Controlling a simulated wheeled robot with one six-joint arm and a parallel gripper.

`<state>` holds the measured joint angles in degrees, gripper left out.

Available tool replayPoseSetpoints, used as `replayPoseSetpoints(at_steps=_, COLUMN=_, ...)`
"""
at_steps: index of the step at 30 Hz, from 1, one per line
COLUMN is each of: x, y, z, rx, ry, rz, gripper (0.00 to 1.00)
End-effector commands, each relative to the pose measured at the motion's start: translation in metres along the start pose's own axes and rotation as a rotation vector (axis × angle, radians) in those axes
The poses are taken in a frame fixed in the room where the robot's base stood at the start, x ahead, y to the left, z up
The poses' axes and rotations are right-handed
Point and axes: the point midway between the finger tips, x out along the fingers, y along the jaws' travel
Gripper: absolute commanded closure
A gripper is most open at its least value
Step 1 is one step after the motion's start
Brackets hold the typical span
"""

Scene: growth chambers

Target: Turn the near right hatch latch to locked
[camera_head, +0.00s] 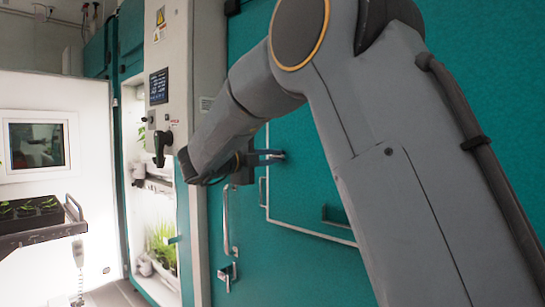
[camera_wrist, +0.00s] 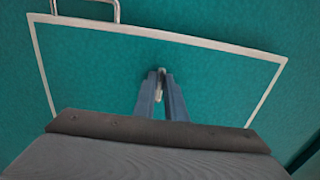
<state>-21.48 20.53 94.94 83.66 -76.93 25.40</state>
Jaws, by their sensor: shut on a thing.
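The hatch is a teal panel with a pale frame (camera_head: 310,232) set in the teal chamber wall; it also fills much of the wrist view (camera_wrist: 90,70). A small metal latch (camera_wrist: 161,78) sits near the middle of its upper part in the wrist view. My gripper (camera_wrist: 160,92) is shut on the latch, with both blue-grey fingers pointing at the hatch face. In the head view my gripper (camera_head: 279,156) reaches in from the left to the hatch's upper area, and the latch is mostly hidden by the fingers. I cannot tell the latch's turn position.
A metal hatch handle (camera_wrist: 115,10) is at the frame's edge. A long door handle (camera_head: 227,220) and a lower latch (camera_head: 228,274) are to the left. A pillar holds a dark screen (camera_head: 159,86) and black lever (camera_head: 160,145). A plant tray cart (camera_head: 45,232) stands far left.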

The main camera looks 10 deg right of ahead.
Motion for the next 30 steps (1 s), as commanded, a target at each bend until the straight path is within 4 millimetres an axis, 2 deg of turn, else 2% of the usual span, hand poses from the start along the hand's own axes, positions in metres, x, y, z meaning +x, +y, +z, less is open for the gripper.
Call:
replayPoseSetpoints(at_steps=9, x=-0.001, y=0.000, z=0.001, rx=-0.002, ry=-0.003, rz=-0.001, gripper=1.00)
replayPoseSetpoints(at_steps=10, x=-0.001, y=0.000, z=0.001, rx=-0.002, ry=-0.003, rz=-0.001, gripper=0.84)
replayPoseSetpoints(at_steps=12, x=0.000, y=0.000, z=0.001, rx=-0.002, ry=-0.002, rz=-0.001, gripper=0.72)
replayPoseSetpoints(at_steps=13, x=0.000, y=0.000, z=0.001, rx=-0.002, ry=-0.002, rz=-0.001, gripper=0.70)
replayPoseSetpoints(at_steps=23, x=-0.003, y=0.000, z=0.000, rx=-0.001, ry=-0.001, rz=0.000, gripper=0.70)
replayPoseSetpoints(at_steps=30, x=-0.036, y=0.002, z=0.002, rx=0.000, ry=-0.004, rz=-0.001, gripper=0.70)
